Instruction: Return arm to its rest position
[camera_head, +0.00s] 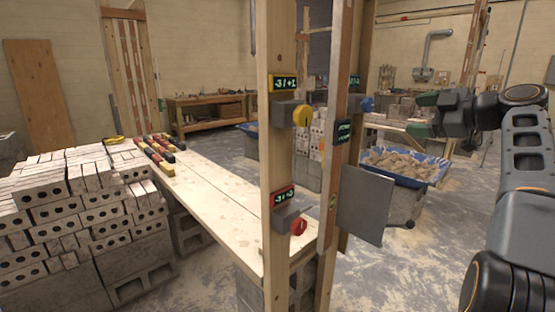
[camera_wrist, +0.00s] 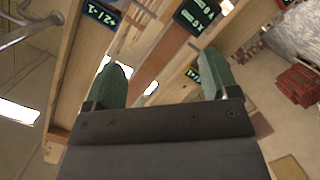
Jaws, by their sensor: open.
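My gripper (camera_head: 424,115) is at the right in the head view, held up in the air beside the wooden posts, with its green fingers pointing left. In the wrist view my gripper (camera_wrist: 165,82) shows its two green fingers wide apart with nothing between them. The fingers appear clear of the posts and of the knobs. My arm (camera_head: 525,165) rises along the right edge of the head view, bent at the top towards the gripper.
Wooden posts (camera_head: 278,150) carry a yellow knob (camera_head: 302,116), a red knob (camera_head: 298,226), a blue knob (camera_head: 367,104) and small displays. A plank table (camera_head: 215,195) and stacked bricks (camera_head: 75,205) stand left. A blue tub (camera_head: 405,165) of mortar stands behind the gripper.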

